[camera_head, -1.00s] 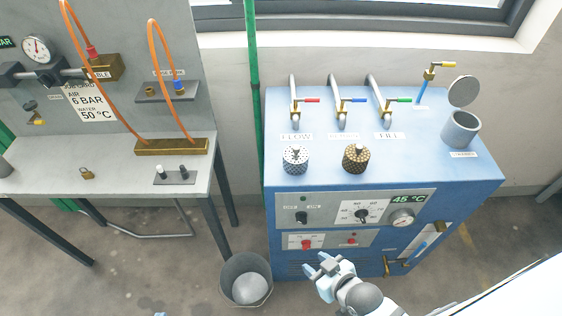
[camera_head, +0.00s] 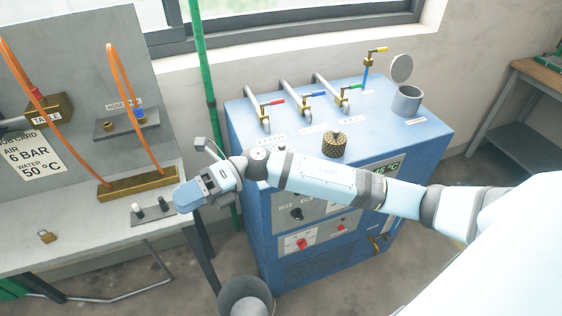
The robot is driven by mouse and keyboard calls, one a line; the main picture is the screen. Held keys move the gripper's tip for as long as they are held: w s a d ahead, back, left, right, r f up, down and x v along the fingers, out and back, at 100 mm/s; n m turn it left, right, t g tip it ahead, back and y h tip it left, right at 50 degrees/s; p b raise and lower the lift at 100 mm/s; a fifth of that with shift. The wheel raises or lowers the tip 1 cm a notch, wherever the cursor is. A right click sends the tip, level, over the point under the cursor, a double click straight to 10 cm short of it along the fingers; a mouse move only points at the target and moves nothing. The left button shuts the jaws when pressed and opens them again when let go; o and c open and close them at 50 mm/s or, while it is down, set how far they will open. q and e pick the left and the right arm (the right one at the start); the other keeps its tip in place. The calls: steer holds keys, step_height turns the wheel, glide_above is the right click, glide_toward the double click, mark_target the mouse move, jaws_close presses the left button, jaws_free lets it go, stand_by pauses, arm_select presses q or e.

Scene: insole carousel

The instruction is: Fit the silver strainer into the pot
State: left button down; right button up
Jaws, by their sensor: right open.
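The pot (camera_head: 407,101) is a grey cylinder with its round lid (camera_head: 401,68) raised, at the back right of the blue machine's top. The silver strainer is not clearly visible; my right arm covers the front left of the machine top, where it stood. A brass-coloured strainer (camera_head: 334,145) stands upright just behind the arm. My right gripper (camera_head: 205,187) is open and appears empty, left of the machine and near the grey table's right edge, well away from the pot. My left gripper is not in view.
The blue machine (camera_head: 430,140) has several taps with coloured handles along its back left. A bucket (camera_head: 246,296) stands on the floor in front. A wooden table (camera_head: 535,78) is at right.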

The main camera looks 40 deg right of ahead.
steer(key=w+d+r+n+h+b, duration=0.1)
steer(key=w+d+r+n+h, duration=0.15)
steer(key=d+h, duration=0.55)
steer(key=w+d+r+n+h+b, duration=0.15)
steer(key=w+d+h, duration=0.25)
steer(key=d, duration=0.7)
steer(key=w+d+r+n+h, duration=0.1)
steer(key=w+d+n+h, duration=0.25)
steer(key=d+h, duration=0.45)
steer(key=y, duration=0.2)
glide_above(282, 144)
steer(key=shift+t, duration=0.3)
steer(key=f, duration=0.7)
steer(key=shift+w+a+p, duration=0.15)
steer(key=shift+a+p, duration=0.2)
steer(key=shift+p, duration=0.05)
steer(key=shift+f, duration=0.6)
steer(key=f, duration=0.1)
steer(key=f+p, duration=0.1)
steer(key=f, duration=0.2)
steer(key=shift+s+d+f, duration=0.15)
steer(key=shift+s+d, duration=0.05)
steer(key=shift+d, duration=0.1)
steer(key=shift+f, duration=0.45)
steer(key=shift+c, duration=0.3)
